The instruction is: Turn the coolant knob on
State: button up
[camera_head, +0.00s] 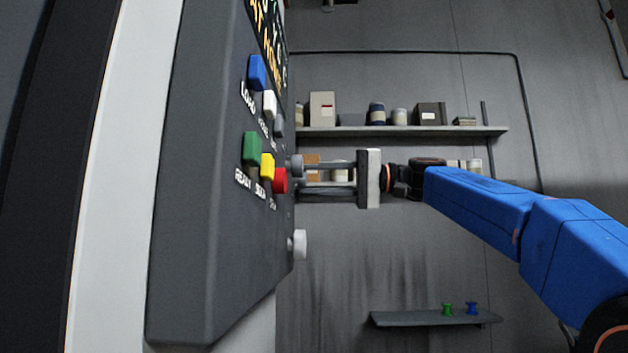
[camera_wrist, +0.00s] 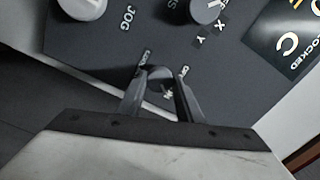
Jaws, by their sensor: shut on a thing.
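The coolant knob is a small dark grey knob (camera_wrist: 160,72) on the dark panel, between my fingertips in the wrist view. Small white lettering surrounds it, partly hidden by the fingers and too small to read surely. My gripper (camera_wrist: 160,84) is shut on the knob, one finger on each side. Which way the knob points cannot be told. In the head view my gripper (camera_head: 300,178) reaches the panel's right edge from the right, where a grey knob (camera_head: 296,166) shows edge-on by the fingertips.
A red button (camera_head: 279,181) and several coloured buttons are on the control box (camera_head: 205,250). Shelves (camera_head: 400,131) line the back wall.

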jog(key=o, duration=1)
jog(key=shift+o, duration=0.2)
jog(key=d, duration=1.7)
jog(key=shift+s+d, duration=0.25)
